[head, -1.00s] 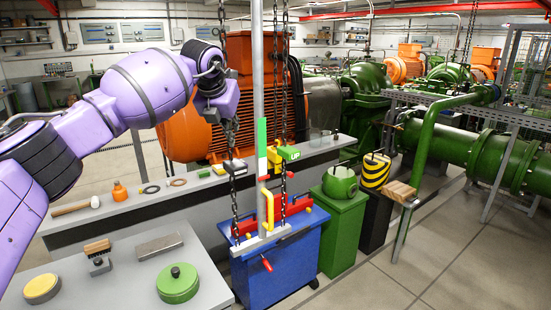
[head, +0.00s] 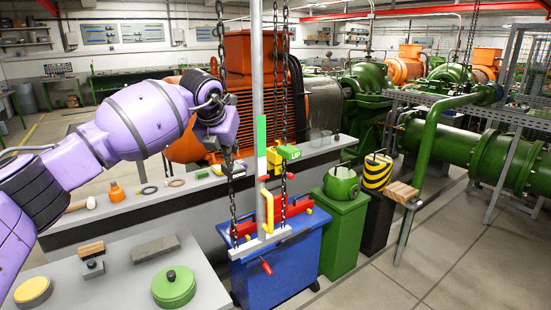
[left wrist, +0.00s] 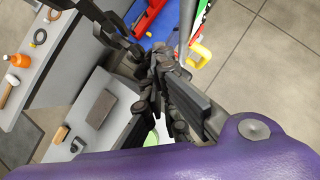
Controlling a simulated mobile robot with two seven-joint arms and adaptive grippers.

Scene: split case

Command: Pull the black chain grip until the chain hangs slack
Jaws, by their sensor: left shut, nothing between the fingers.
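Two dark chains hang beside a grey upright post over the blue cart (head: 285,265). The black chain grip (head: 235,170) is on the left chain, just below my left gripper (head: 229,148). The left gripper is shut with nothing between its fingers. In the left wrist view, its dark fingers (left wrist: 162,62) are close together, with chain beside and beyond them; the grip is hard to make out there. The green UP marker (head: 289,152) with a yellow part is by the right chain. The left chain looks straight. My right gripper is not in view.
A grey bench (head: 140,208) with small items runs behind the cart. A nearer table (head: 125,270) holds a green round lidded thing (head: 174,287). A green pedestal (head: 340,238) stands right of the cart. Open floor lies at the right.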

